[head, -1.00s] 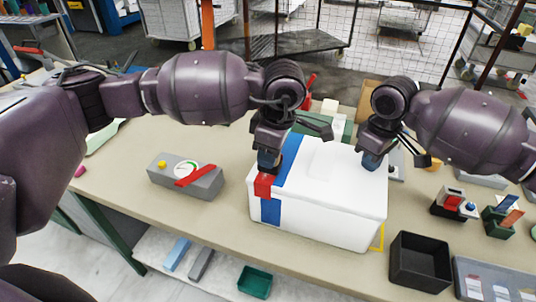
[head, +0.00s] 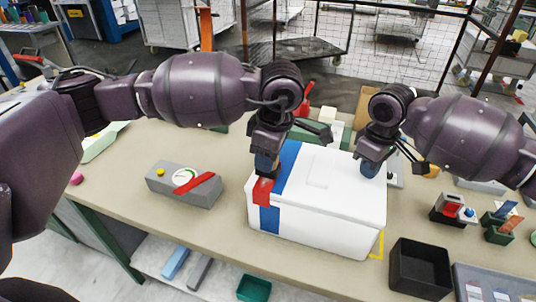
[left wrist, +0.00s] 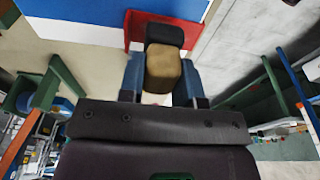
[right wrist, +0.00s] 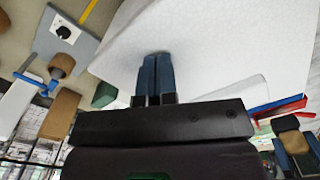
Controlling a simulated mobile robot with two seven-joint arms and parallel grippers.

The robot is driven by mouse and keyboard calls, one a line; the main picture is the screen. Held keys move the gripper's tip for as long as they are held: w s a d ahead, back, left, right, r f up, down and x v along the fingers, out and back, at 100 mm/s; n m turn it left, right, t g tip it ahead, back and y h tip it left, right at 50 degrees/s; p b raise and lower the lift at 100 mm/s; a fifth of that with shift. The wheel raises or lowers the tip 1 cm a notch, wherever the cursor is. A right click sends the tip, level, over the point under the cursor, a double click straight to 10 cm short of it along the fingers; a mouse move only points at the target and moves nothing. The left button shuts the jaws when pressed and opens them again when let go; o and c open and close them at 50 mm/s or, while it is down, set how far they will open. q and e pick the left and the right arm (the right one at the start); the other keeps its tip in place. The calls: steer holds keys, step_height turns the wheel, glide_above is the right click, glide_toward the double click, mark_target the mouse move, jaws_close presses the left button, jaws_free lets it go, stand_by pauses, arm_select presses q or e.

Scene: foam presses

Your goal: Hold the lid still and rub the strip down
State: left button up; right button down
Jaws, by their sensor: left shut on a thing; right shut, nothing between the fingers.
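A white box with a white lid (head: 335,180) stands on the bench. A blue strip (head: 287,165) crosses the lid near its left end and continues down the front side. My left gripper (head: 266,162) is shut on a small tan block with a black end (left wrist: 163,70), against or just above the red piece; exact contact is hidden. My right gripper (head: 370,168) is shut and empty, its fingertips down at the lid's right part; they show in the right wrist view (right wrist: 155,72).
A grey gauge box (head: 183,185) with a red bar sits left of the white box. A black open bin (head: 420,267) stands at right front. Small devices (head: 455,208) stand further right. Bare bench lies between the gauge box and the white box.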

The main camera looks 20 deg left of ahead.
arm_select(q)
steer(key=shift+s+a, duration=0.1)
steer(key=shift+s, duration=1.7)
arm_select(e)
steer(key=shift+s+f, duration=0.1)
steer(key=shift+f, duration=0.25)
arm_select(q)
steer(key=shift+f, duration=0.8)
steer(key=shift+w, duration=0.1)
steer(key=shift+w, duration=0.7)
steer(key=shift+w, duration=0.2)
steer(key=shift+w+f, duration=0.15)
steer(key=shift+w, duration=0.35)
steer(key=shift+w, duration=0.1)
